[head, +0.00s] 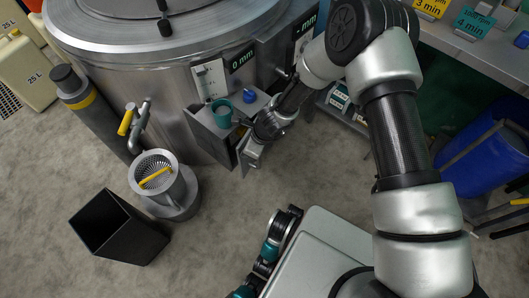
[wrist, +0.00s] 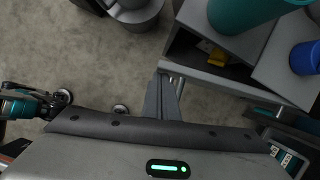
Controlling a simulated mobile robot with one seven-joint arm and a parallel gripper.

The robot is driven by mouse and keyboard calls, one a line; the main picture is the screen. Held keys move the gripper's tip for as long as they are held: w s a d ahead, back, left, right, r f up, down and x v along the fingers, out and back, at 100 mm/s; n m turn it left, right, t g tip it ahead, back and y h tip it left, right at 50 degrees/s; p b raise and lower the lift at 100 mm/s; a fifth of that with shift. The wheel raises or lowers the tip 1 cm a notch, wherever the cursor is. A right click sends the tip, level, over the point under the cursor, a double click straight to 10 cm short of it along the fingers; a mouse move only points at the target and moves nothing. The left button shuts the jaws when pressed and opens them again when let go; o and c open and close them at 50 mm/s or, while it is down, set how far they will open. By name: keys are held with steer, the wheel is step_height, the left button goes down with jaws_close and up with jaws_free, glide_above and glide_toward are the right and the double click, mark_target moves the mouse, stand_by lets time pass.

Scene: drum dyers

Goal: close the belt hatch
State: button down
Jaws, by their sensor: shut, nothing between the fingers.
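The belt hatch seems to be the grey panel (head: 205,137) low on the steel drum's side, standing swung out beside a dark opening. In the wrist view the dark opening (wrist: 186,42) shows, with something yellow inside; which edge there belongs to the hatch I cannot tell. My gripper (head: 246,164) is just right of the opening, low in front of the drum. In the wrist view my gripper (wrist: 166,82) has its fingers together and empty, close to the opening's lower edge. Whether they touch it I cannot tell.
A teal cup (head: 222,113) and a blue cup (head: 249,96) stand on the shelf above the opening. A strainer with a yellow handle (head: 156,176) and a black bin (head: 118,228) stand to the left.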

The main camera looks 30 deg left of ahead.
steer(key=a+m, duration=0.1)
steer(key=a, duration=0.1)
steer(key=a+m+t+p, duration=0.1)
steer(key=a, duration=0.2)
steer(key=shift+s+a+r+m, duration=0.1)
steer(key=shift+s+a+m, duration=0.05)
steer(key=shift+a+m, duration=0.15)
